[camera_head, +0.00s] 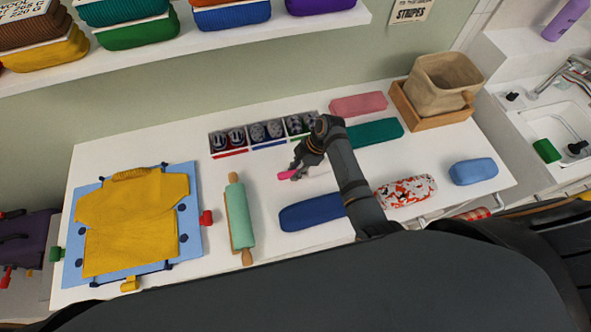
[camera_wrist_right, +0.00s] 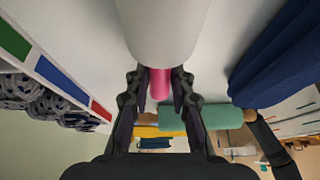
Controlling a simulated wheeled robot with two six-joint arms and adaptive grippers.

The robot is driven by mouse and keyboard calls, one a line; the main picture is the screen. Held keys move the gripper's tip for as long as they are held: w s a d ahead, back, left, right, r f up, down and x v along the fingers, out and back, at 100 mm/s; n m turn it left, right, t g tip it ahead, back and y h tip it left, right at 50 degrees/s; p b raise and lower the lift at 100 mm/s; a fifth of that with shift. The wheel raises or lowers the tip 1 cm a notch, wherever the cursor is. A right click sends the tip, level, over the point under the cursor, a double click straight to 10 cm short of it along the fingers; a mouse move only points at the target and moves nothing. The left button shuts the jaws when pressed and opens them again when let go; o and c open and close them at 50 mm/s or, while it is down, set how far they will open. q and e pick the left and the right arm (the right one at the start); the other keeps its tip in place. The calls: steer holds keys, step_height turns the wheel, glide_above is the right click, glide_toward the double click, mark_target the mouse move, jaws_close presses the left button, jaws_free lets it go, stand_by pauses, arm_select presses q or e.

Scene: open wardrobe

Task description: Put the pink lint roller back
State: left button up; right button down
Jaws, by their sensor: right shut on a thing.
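The pink lint roller shows its pink handle (camera_head: 287,175) in the head view, above the middle of the white table. My right gripper (camera_head: 297,168) is shut on it. In the right wrist view the pink handle (camera_wrist_right: 160,84) sits between the two fingers of my right gripper (camera_wrist_right: 158,88), and the pale roll (camera_wrist_right: 165,30) extends toward the top edge. Whether the roller touches the table is hard to tell. My left gripper is not in view.
A divided tray (camera_head: 228,154) of patterned items stands behind the gripper. A green rolling pin (camera_head: 239,215) lies left, a blue folded cloth (camera_head: 312,211) in front. A basket (camera_head: 440,82) sits in a wooden tray (camera_head: 432,120) at back right. A yellow garment (camera_head: 135,220) lies far left.

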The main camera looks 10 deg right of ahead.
steer(key=shift+f, duration=0.35)
steer(key=c, duration=1.1)
jaws_free()
steer(key=shift+o, duration=0.4)
step_height(320, 180, up, 9)
steer(key=p, duration=0.9)
steer(key=shift+r, duration=0.15)
steer(key=shift+s+f, duration=0.1)
steer(key=shift+f, duration=0.1)
